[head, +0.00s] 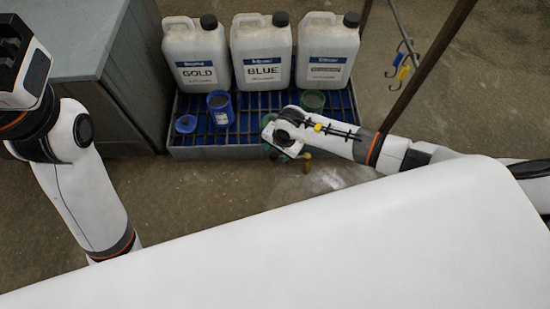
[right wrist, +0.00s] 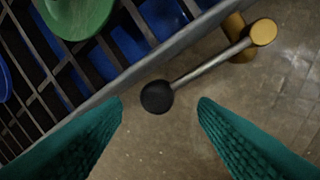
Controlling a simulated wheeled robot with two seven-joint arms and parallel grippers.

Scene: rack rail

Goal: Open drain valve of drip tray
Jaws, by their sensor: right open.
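The drip tray (head: 215,153) stands on the floor with a dark grate over blue. The brass drain valve (head: 307,157) is at its front side. In the right wrist view the valve (right wrist: 240,40) has a steel lever (right wrist: 207,65) ending in a black knob (right wrist: 157,96), reaching out beside the tray's rim (right wrist: 150,72). My right gripper (head: 279,154) is at the tray's front edge. Its teal fingers are open, and the knob appears between the fingertips (right wrist: 160,104) with a gap on each side; I cannot tell its depth. My left gripper's fingers are not visible.
White jugs labelled GOLD (head: 196,60) and BLUE (head: 263,57) and a third jug (head: 325,55) stand on the tray, behind a blue cup (head: 220,108). A grey cabinet (head: 75,40) is left. A thin post (head: 425,70) is right. Floor in front is clear.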

